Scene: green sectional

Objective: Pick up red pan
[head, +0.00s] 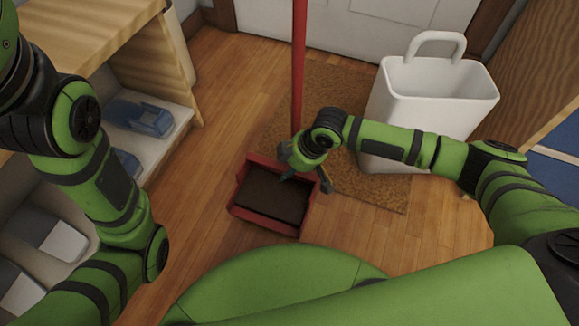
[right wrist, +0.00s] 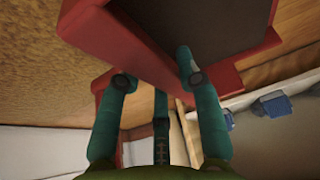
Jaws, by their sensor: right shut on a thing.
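The red pan (head: 240,206) is a square red tray with a dark brown inside and a tall red handle (head: 298,70) rising from its back. It is over the wood floor in the middle of the head view; I cannot tell whether it touches the floor. My right gripper (head: 305,177) is at the pan's back right edge, shut on it. In the right wrist view the pan (right wrist: 195,40) fills the top, and the teal fingers of my right gripper (right wrist: 158,80) are against its red rim. My left arm shows at the left, but its gripper is out of view.
A white bin with a loop handle (head: 430,95) stands right of the pan on a brown mat (head: 372,188). A wooden shelf (head: 90,42) with blue and grey items is at the left. A door (head: 350,30) is behind. Some floor is clear left of the pan.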

